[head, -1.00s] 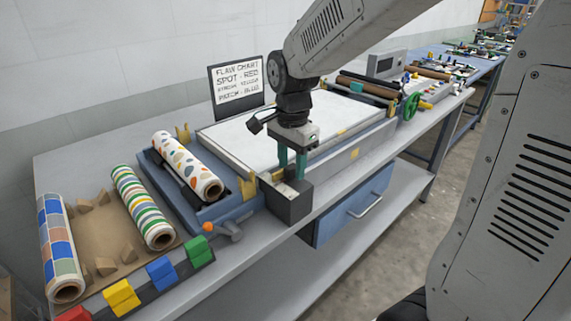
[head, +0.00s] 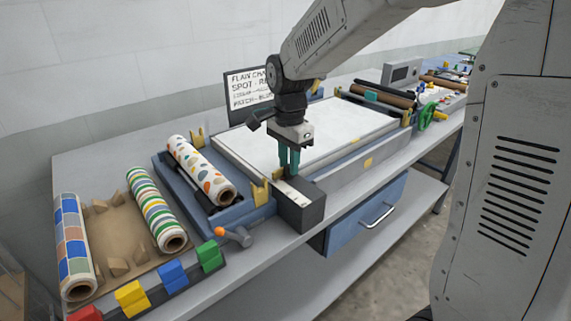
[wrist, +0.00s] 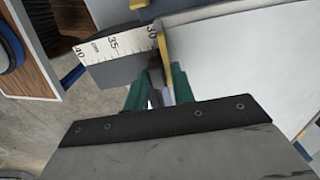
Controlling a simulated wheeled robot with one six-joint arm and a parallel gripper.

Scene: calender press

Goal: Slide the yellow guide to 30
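The yellow guide (wrist: 162,46) stands upright in the wrist view as a narrow yellow strip, at the right side of the 30 label on the white scale (wrist: 112,46). The scale reads 40, 35, 30 from left to right. My gripper (wrist: 160,92) has its teal fingertips close together at the guide's lower end, with a dark and grey piece between them. It looks shut on the guide, though the contact is partly hidden. In the head view my gripper (head: 289,168) points down beside the scale's dark block (head: 301,210); the guide is mostly hidden there.
A white press bed (head: 300,128) lies behind my gripper. A spotted roll (head: 203,172) rests in a blue cradle at left, near a yellow bracket (head: 260,192). An orange-knobbed lever (head: 232,236) and coloured blocks line the front edge. A flaw chart (head: 247,92) stands behind.

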